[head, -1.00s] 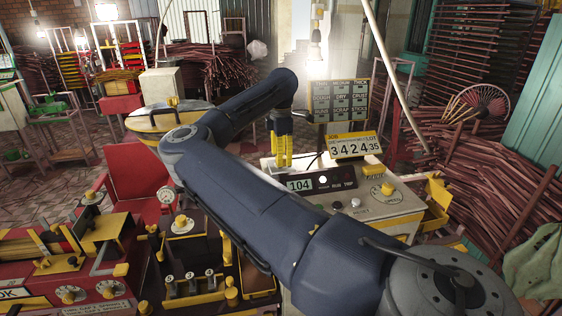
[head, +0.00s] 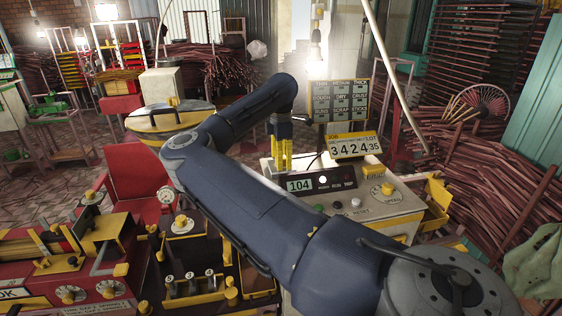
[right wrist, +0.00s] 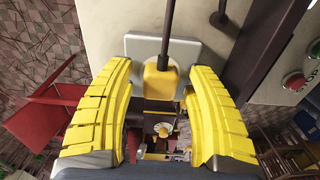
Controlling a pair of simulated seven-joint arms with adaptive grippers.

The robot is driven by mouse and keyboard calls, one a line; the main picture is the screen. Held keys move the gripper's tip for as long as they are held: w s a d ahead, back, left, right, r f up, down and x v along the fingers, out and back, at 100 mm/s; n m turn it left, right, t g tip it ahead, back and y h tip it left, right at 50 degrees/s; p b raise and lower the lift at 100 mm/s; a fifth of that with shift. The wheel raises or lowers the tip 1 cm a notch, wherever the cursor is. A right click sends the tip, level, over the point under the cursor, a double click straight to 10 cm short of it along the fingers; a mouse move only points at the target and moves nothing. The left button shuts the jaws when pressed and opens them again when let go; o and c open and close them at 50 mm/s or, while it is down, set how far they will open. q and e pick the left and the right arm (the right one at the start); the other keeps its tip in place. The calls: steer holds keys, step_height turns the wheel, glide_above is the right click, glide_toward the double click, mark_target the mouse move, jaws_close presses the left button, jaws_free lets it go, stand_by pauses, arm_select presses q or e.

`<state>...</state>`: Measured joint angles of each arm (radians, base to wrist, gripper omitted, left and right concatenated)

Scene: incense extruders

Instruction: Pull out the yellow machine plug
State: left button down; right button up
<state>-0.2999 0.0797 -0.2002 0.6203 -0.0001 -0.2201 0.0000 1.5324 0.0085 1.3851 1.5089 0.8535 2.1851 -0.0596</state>
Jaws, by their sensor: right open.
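The yellow machine plug (right wrist: 160,82) shows in the right wrist view, with a dark cable running up from it. It sits at a pale grey plate (right wrist: 136,45) on the beige machine's surface. My right gripper (right wrist: 162,72) is open, its ribbed yellow fingers on either side of the plug with gaps to both. In the head view this gripper (head: 282,158) points down at the back left of the beige control box (head: 365,219); I cannot make out the plug there. My left gripper is not in view.
The display box reading 104 (head: 322,183) stands close to the right gripper. A yellow number sign (head: 354,145) is behind it. A red chair (head: 138,180) stands left of the arm. Red and dark machines (head: 100,250) fill the lower left.

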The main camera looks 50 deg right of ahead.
stand_by(0.4)
jaws_close()
steer(key=shift+r, duration=0.2)
stand_by(0.3)
steer(key=shift+r, duration=2.75)
steer(key=shift+r, duration=0.1)
